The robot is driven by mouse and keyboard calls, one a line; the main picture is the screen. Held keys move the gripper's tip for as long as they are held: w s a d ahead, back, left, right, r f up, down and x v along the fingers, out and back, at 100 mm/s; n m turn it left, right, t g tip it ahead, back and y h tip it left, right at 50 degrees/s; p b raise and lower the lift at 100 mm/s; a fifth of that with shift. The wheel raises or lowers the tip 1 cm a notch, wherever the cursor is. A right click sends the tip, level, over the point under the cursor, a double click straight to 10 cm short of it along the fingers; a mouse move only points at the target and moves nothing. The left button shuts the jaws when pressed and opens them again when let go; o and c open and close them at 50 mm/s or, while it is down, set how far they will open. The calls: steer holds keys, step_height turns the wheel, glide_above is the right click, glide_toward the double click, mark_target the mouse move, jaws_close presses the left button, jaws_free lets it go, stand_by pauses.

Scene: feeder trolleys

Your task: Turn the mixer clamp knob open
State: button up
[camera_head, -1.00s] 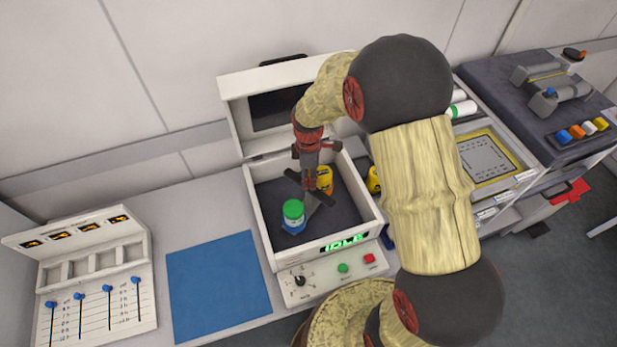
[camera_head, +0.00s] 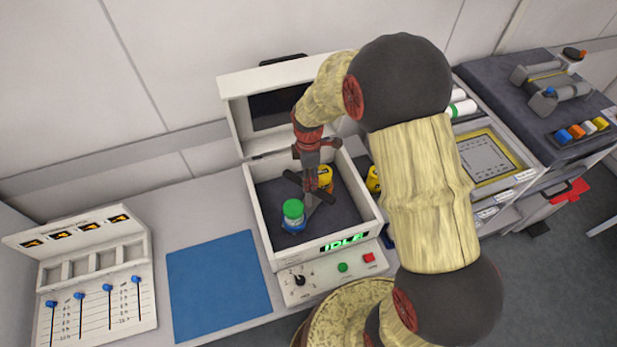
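The mixer is a white box (camera_head: 254,222) with its lid (camera_head: 232,88) raised and a dark inside. My gripper (camera_head: 311,180) points down into the box. A dark bar crosses at its tip, with a grey piece below. I cannot tell whether the bar is the gripper's fingers or the clamp knob, nor whether the gripper is open or shut. A green-capped jar (camera_head: 293,211) with a blue base stands upright in the box, just left of and in front of the tip. A yellow object (camera_head: 325,176) is right behind the gripper, partly hidden by it.
The mixer's front panel (camera_head: 318,277) has a black dial, a green button and a red button. A lit display (camera_head: 344,241) sits above it. A blue mat (camera_head: 218,287) lies left of the mixer, and a slider board (camera_head: 98,311) is further left.

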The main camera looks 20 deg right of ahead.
steer(key=shift+o, duration=0.7)
step_height(320, 180, up, 12)
stand_by(0.6)
steer(key=s+r+m+t+b, duration=0.2)
steer(key=s+r+m+b, duration=0.2)
steer(key=s+m, duration=0.4)
steer(key=s+r+m+t+b, duration=0.3)
steer(key=s+r+m+b, duration=0.2)
steer(key=s, duration=1)
steer(key=m, duration=0.3)
steer(key=shift+a+t, duration=0.25)
steer(key=shift+t, duration=0.05)
